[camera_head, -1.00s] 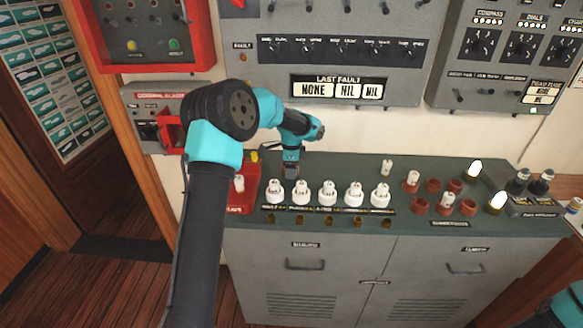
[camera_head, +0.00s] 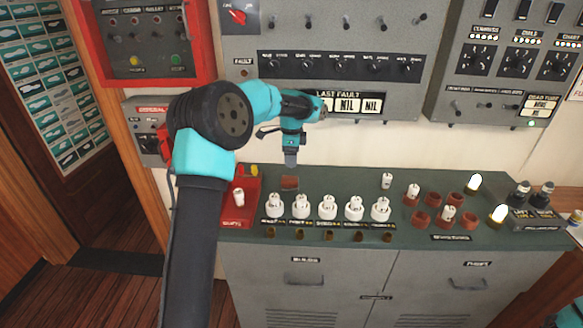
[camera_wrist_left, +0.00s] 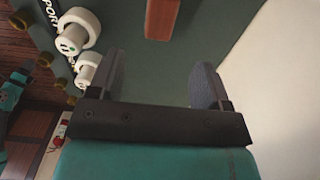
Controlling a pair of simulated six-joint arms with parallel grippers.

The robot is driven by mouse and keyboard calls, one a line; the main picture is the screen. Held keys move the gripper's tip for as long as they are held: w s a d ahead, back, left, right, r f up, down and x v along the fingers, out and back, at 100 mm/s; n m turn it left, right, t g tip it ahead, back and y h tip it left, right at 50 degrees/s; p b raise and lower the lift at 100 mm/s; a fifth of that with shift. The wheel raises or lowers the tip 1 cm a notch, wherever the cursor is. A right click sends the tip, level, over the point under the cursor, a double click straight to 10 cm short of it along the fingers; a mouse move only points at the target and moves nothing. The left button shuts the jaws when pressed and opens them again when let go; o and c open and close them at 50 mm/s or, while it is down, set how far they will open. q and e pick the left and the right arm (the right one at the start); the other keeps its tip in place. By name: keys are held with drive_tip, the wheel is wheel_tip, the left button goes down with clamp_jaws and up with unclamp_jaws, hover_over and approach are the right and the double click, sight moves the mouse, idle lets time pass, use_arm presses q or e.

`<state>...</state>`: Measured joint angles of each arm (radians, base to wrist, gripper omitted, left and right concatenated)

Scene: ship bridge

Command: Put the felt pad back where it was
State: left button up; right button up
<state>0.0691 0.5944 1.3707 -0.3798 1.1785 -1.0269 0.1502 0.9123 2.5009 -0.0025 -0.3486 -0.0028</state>
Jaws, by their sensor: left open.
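A small flat reddish-brown piece, which looks like the felt pad (camera_head: 289,183), lies on the green console top behind the row of white fuse-like plugs. It also shows at the top edge of the left wrist view (camera_wrist_left: 162,17), partly cut off. My left gripper (camera_head: 291,161) hangs above and just behind the pad, clear of it. In the left wrist view its two fingers (camera_wrist_left: 160,80) are apart with nothing between them.
White plugs (camera_head: 327,207) stand in a row in front of the pad. A red tray (camera_head: 246,208) is to its left. Brown ring sockets (camera_head: 432,200) and lit lamps (camera_head: 474,183) are to the right. The console top (camera_head: 340,180) right of the pad is free.

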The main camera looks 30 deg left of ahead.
use_arm(q)
drive_tip(key=shift+r, duration=0.75)
drive_tip(key=shift+d, duration=0.1)
idle(1.0)
